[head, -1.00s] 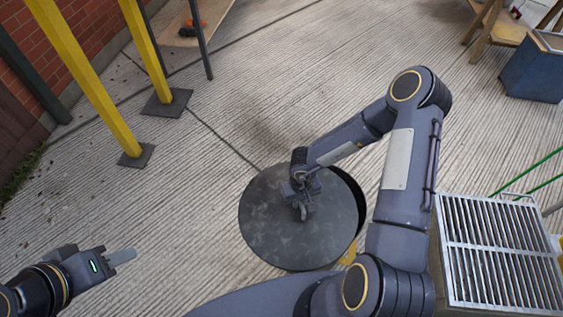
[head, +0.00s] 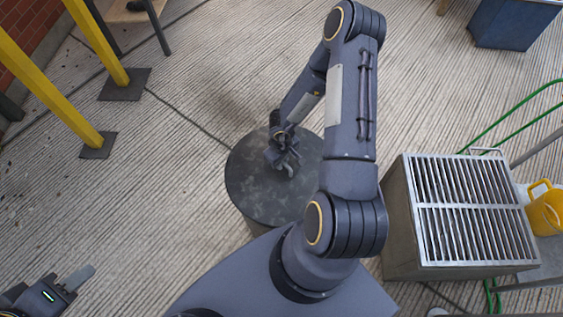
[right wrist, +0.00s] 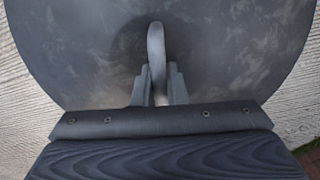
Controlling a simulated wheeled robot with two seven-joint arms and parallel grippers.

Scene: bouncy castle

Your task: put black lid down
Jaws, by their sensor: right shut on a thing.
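The black lid (head: 252,192) is a wide, round, mottled dark disc in the middle of the head view, partly hidden by my right arm. My right gripper (head: 288,166) is over its centre, shut on the lid's handle. In the right wrist view the curved handle (right wrist: 156,45) stands between the two fingers (right wrist: 158,88), with the lid's surface (right wrist: 80,50) behind it. A dark grey form shows below the lid's lower left edge; I cannot tell whether the lid touches it. My left gripper (head: 80,279) is at the lower left, away from the lid; its finger gap cannot be made out.
A metal box with a slatted grate top (head: 470,205) stands right of my right arm. A yellow jug (head: 545,210) and green tubing (head: 510,118) are beyond it. Yellow posts (head: 50,85) stand at the left. The ribbed concrete floor (head: 190,170) left of the lid is clear.

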